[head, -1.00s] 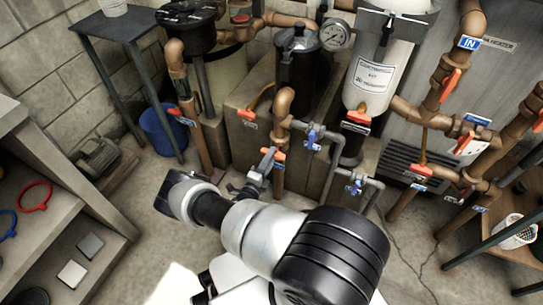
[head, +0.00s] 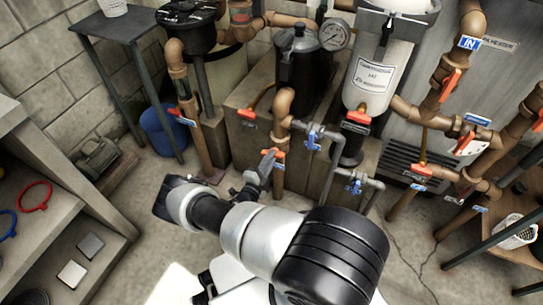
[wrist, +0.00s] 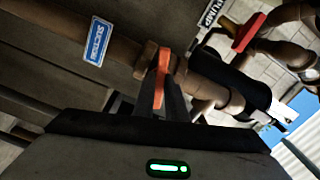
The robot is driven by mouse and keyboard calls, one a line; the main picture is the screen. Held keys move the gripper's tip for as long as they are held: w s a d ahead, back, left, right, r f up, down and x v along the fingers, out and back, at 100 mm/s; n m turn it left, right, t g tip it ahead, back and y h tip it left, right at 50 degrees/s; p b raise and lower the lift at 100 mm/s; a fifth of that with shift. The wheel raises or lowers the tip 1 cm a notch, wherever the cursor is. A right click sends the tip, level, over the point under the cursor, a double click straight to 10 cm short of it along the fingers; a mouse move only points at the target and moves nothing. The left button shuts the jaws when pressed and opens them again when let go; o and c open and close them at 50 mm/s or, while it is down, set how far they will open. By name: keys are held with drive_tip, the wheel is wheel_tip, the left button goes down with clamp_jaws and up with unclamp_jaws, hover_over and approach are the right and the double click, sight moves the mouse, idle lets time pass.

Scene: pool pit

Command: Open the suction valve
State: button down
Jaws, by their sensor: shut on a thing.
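The suction valve's orange handle (wrist: 161,78) stands on a copper-coloured pipe, beside a blue and white tag (wrist: 96,41) that seems to read SUCTION. In the head view the orange handle (head: 272,153) is low on a vertical copper pipe in front of the concrete plinth. My gripper (wrist: 158,100) is shut on the handle, with the fingers around its lower part in the wrist view. In the head view my gripper (head: 265,166) reaches up to the handle from the lower left. The fingertips and the valve body are partly hidden there.
Blue-handled valves (head: 312,136) on grey pipes stand close to the right. Other orange-handled valves (head: 247,114) are around. A pressure gauge (head: 335,36) and a white tank (head: 375,75) are behind. A blue bucket (head: 160,132) stands at left. The floor at left is mostly clear.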

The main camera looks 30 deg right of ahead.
drive_tip(key=n, duration=1.5)
drive_tip(key=c, duration=1.7)
unclamp_jaws()
drive_tip(key=shift+v, duration=3.5)
